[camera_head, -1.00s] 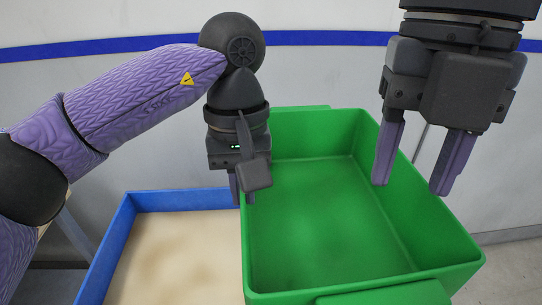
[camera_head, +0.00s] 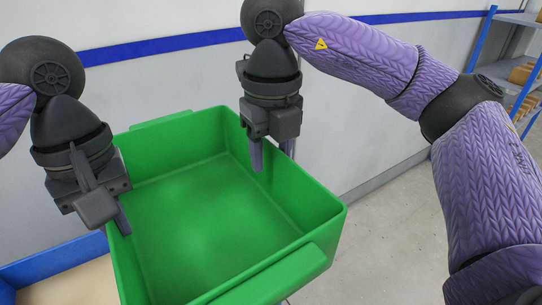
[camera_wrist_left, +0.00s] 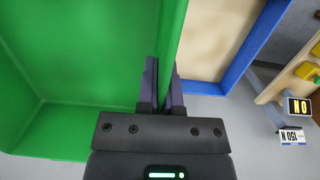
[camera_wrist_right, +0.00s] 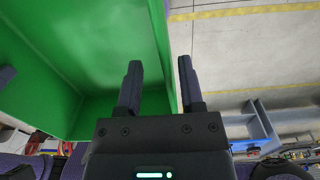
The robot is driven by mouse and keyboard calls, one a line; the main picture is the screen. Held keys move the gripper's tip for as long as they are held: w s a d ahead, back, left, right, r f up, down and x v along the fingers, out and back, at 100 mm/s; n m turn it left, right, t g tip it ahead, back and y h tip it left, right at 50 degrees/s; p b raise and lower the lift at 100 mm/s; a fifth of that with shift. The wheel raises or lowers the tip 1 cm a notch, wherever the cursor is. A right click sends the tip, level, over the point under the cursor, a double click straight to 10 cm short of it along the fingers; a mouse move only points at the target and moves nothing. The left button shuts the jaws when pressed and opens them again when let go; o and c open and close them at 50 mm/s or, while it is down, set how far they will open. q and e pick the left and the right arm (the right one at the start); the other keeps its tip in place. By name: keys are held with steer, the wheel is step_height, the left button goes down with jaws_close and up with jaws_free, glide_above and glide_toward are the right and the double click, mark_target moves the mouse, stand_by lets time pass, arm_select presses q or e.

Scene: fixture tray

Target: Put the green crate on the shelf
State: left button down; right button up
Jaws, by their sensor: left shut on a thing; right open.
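The green crate (camera_head: 205,180) is open-topped and looks empty in the head view, in front of me between my two arms. My left gripper (camera_head: 122,215) is shut on its left wall; the left wrist view shows the wall (camera_wrist_left: 172,40) pinched between the fingers. My right gripper (camera_head: 272,160) is open at the right wall. In the right wrist view its fingers (camera_wrist_right: 158,85) stand apart on either side of the wall's rim. A shelf (camera_head: 522,88) with blue posts stands at the far upper right. The crate's underside is hidden.
A blue-edged table (camera_head: 50,258) with a pale top lies at the lower left, beside the crate. A white wall with a blue stripe runs behind. Brown boxes (camera_head: 525,72) sit on the shelf. Grey floor (camera_head: 400,215) is clear at the right.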

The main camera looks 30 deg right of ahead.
step_height(320, 180, down, 2)
jaws_close()
stand_by(0.3)
arm_select(q)
steer(key=shift+s+d, duration=0.1)
steer(key=shift+d, duration=0.1)
arm_select(e)
steer(key=shift+a, duration=0.15)
steer(key=shift+r, duration=0.1)
stand_by(0.7)
steer(key=shift+c, duration=0.3)
jaws_free()
arm_select(q)
steer(key=shift+a, duration=0.15)
arm_select(e)
steer(key=shift+o, duration=0.3)
